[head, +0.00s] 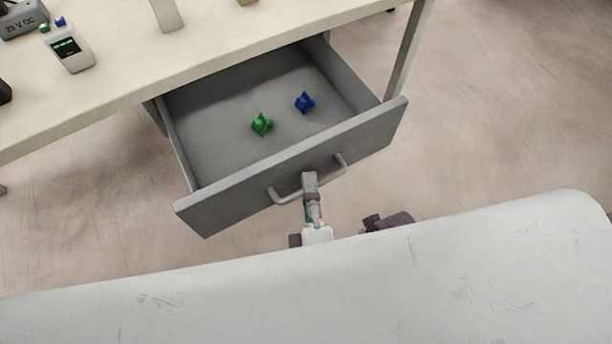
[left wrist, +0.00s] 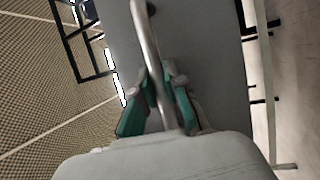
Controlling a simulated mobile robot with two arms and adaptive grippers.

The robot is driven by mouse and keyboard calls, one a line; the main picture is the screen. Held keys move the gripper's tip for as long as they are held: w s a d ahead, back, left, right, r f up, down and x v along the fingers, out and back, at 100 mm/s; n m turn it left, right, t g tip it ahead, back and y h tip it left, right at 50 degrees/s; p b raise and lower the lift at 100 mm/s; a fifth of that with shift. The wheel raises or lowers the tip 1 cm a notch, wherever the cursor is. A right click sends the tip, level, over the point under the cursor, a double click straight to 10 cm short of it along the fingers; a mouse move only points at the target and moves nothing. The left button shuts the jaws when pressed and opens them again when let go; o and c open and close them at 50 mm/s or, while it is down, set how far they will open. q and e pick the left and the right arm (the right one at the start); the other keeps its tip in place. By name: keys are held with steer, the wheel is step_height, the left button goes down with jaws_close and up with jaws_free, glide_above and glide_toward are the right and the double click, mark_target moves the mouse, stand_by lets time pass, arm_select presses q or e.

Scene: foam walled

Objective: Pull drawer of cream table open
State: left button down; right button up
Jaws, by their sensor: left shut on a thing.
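The cream table (head: 230,45) stands at the top left of the head view. Its grey drawer (head: 225,95) is pulled well out and its inside shows. A bar handle (head: 285,194) sits on the drawer front; it also shows in the left wrist view (left wrist: 148,50). My left gripper (head: 311,180) is shut on the handle, near its middle. In the left wrist view its fingers (left wrist: 160,100) with teal parts lie on both sides of the bar. My right gripper is not in view.
A green piece (head: 262,124) and a blue piece (head: 305,102) lie in the drawer. A table leg (head: 408,50) is right of the drawer. Bare floor (head: 510,110) lies further right.

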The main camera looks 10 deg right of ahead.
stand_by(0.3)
arm_select(q)
steer(key=c, duration=1.2)
jaws_free()
